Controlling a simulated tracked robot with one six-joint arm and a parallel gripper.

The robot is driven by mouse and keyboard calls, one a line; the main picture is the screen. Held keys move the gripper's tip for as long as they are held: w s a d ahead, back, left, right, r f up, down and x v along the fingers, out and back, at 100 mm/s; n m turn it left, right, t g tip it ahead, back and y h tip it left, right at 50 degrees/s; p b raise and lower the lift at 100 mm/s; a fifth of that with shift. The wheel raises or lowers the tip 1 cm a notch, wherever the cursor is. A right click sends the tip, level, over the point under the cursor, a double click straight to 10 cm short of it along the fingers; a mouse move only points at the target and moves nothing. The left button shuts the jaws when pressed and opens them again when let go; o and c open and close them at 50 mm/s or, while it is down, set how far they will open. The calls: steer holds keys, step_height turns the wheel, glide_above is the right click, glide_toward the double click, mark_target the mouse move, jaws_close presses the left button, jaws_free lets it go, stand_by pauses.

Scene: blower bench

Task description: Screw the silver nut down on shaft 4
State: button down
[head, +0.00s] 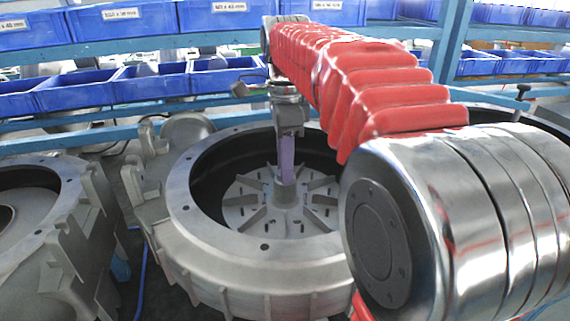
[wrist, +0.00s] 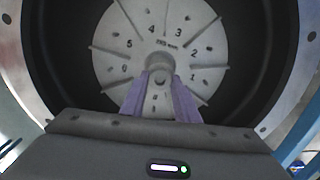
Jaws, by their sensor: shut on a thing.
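My gripper (head: 287,180) reaches straight down into the round grey blower housing (head: 185,200). Its purple fingers end at the centre hub of the finned disc (head: 243,212). In the wrist view the fingertips (wrist: 160,76) are shut on a small round silver piece (wrist: 160,62) at the hub, which I take to be the silver nut. The fingers and hub partly hide it, and I cannot tell its height on the shaft. The disc (wrist: 115,45) carries printed numbers around the hub, with a 4 above it. The shaft itself is not clearly visible.
Another grey housing (head: 65,245) stands at the left, close to this one. Blue bins (head: 150,90) sit on blue racks behind. The housing's raised rim (wrist: 40,70) surrounds my gripper, with dark open space inside it.

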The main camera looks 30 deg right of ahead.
steer(key=m, duration=0.6)
stand_by(0.3)
steer(key=c, duration=1.7)
jaws_free()
steer(key=n, duration=2.5)
